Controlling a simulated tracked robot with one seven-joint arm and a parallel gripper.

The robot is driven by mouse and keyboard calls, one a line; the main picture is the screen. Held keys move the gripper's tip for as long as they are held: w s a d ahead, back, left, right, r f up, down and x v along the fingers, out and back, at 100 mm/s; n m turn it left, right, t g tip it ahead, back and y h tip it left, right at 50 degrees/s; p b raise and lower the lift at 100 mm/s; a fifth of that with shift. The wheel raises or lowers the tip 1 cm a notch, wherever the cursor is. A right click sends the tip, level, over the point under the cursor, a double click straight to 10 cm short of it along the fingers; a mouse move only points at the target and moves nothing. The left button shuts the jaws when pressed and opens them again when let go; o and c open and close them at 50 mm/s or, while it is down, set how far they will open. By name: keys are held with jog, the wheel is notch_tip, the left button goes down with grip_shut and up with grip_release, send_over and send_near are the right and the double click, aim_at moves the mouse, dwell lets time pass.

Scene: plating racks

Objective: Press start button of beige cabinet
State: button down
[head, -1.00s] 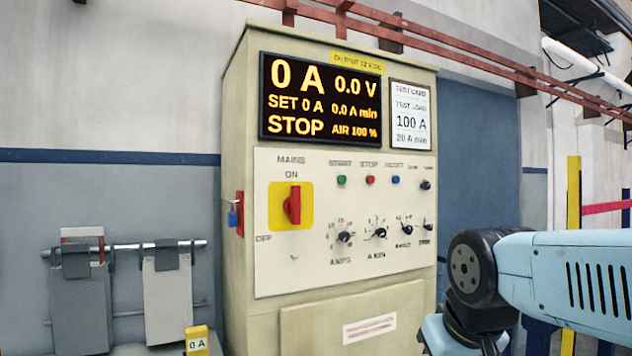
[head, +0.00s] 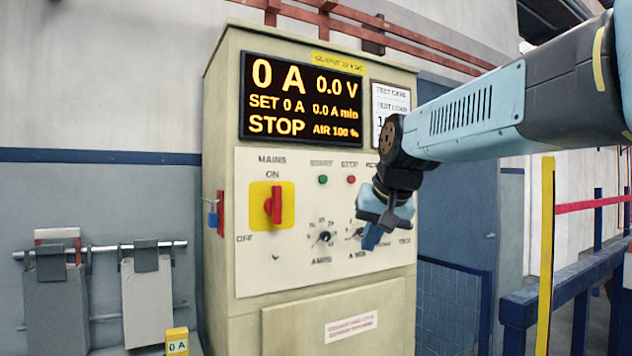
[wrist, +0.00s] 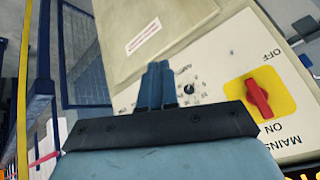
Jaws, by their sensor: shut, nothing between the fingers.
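The beige cabinet (head: 232,90) stands in the middle of the head view. Its display reads 0 A, 0.0 V and STOP. The green START button (head: 323,180) is on the white panel (head: 300,270), left of the red STOP button (head: 351,180). The red mains switch (head: 273,205) on its yellow plate points to ON. My gripper (head: 371,240) is shut and empty, in front of the panel's right part, below and right of the START button. It hides the RESET button and some knobs. In the wrist view my shut fingers (wrist: 158,84) cover part of the panel; the START button is not visible there.
A red lock-out piece with a blue padlock (head: 211,215) hangs on the cabinet's left side. Grey plates hang from a rail (head: 100,250) at the left. A yellow post (head: 546,250) and blue railing stand at the right. Copper-coloured bars run above the cabinet.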

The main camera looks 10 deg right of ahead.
jog(key=w+d+r+m+t, duration=0.1)
jog(key=w+r+m, duration=0.1)
jog(key=w+r, duration=1)
jog(key=w, duration=0.3)
jog(key=shift+w+d+y, duration=0.15)
jog(key=shift+w+y, duration=0.15)
jog(key=shift+w, duration=0.1)
